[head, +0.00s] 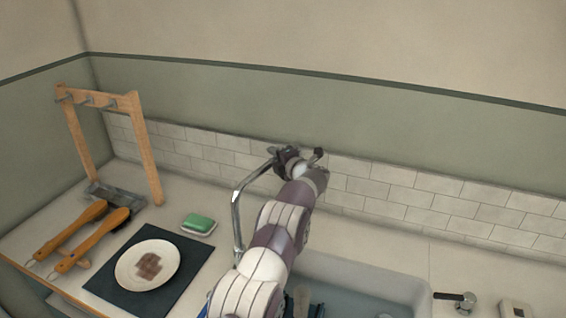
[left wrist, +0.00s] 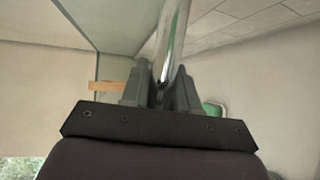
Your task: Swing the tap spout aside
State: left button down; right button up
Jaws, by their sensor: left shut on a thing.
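The tap spout (head: 237,212) is a chrome tube that rises from behind the sink and bends over at the top towards the right. My left gripper (head: 288,156) is at the upper end of the spout, with its arm reaching up across the sink's left side. In the left wrist view the chrome tube (left wrist: 174,40) runs between the two dark fingers of my left gripper (left wrist: 160,78), which is shut on it. My left arm hides part of the counter and sink behind it. My right gripper is not in view.
The sink (head: 355,277) lies right of my arm. A chrome tap handle (head: 457,298) stands at far right. On the left are a green soap (head: 198,223), a plate (head: 130,277) on a dark mat (head: 192,262), wooden-handled brushes (head: 75,229) and a wooden rack (head: 147,150).

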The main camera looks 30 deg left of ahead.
pick_arm(q)
jog(key=shift+s+a+n+g+y, duration=0.1)
jog(key=shift+a+n+g+y, duration=0.2)
jog(key=shift+a+n+g, duration=0.35)
jog(key=shift+a+r, duration=0.1)
jog(key=shift+a, duration=0.05)
jog(key=c, duration=1.1)
grip_release()
jog(key=shift+c, duration=0.2)
jog(key=shift+o, duration=0.9)
jog(key=shift+a, duration=0.15)
jog(key=b+v, duration=0.4)
jog(key=v, duration=0.8)
jog(key=shift+s, duration=0.1)
